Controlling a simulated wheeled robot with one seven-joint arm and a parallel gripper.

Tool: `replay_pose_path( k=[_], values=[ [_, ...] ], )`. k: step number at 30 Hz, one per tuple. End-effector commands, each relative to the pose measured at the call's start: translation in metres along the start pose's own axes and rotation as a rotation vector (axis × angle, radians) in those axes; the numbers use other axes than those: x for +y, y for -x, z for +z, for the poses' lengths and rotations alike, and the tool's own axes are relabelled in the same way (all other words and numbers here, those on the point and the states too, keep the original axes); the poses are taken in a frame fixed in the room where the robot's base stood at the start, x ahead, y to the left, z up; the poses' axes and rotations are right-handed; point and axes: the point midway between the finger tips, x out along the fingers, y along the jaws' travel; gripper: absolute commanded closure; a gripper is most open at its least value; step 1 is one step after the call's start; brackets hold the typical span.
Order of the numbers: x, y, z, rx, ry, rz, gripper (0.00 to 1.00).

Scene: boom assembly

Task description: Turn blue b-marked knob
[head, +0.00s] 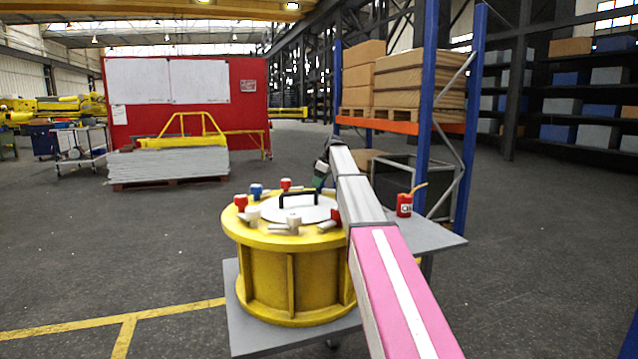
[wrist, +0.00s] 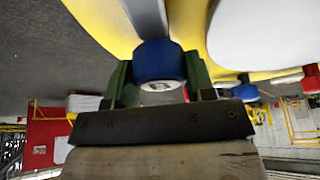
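The blue knob (wrist: 158,62) with a white, B-marked end face sits at the rim of the yellow drum, seen close up in the wrist view. My gripper (wrist: 158,72) has one green finger on each side of it, with no clear gap, so it looks shut on the knob. A grey bar runs from the knob across the drum top. In the head view my gripper (head: 322,170) is at the far right rim of the yellow drum (head: 285,280), and the knob there is hidden. Another blue knob (head: 256,190) stands at the drum's back left.
Several red and white knobs, such as a red knob (head: 240,202), ring the drum's white lid (head: 275,212) with a black handle (head: 298,195). A red can (head: 404,206) stands on the grey table (head: 440,238). A blue-posted rack (head: 425,120) stands behind.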

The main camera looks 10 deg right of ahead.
Motion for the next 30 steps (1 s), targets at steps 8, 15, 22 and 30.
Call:
replay_pose_path(
  k=[8, 15, 22, 30],
  values=[
    [-0.0006, 0.0002, 0.0002, 0.0, -0.019, 0.006, 0.74],
    [-0.0016, 0.0001, 0.0002, 0.0, -0.117, 0.047, 0.74],
    [-0.002, 0.0, 0.0003, 0.0, -0.293, 0.121, 0.74],
    [-0.0018, 0.0001, 0.0002, 0.0, -0.531, 0.22, 0.74]
  ],
)
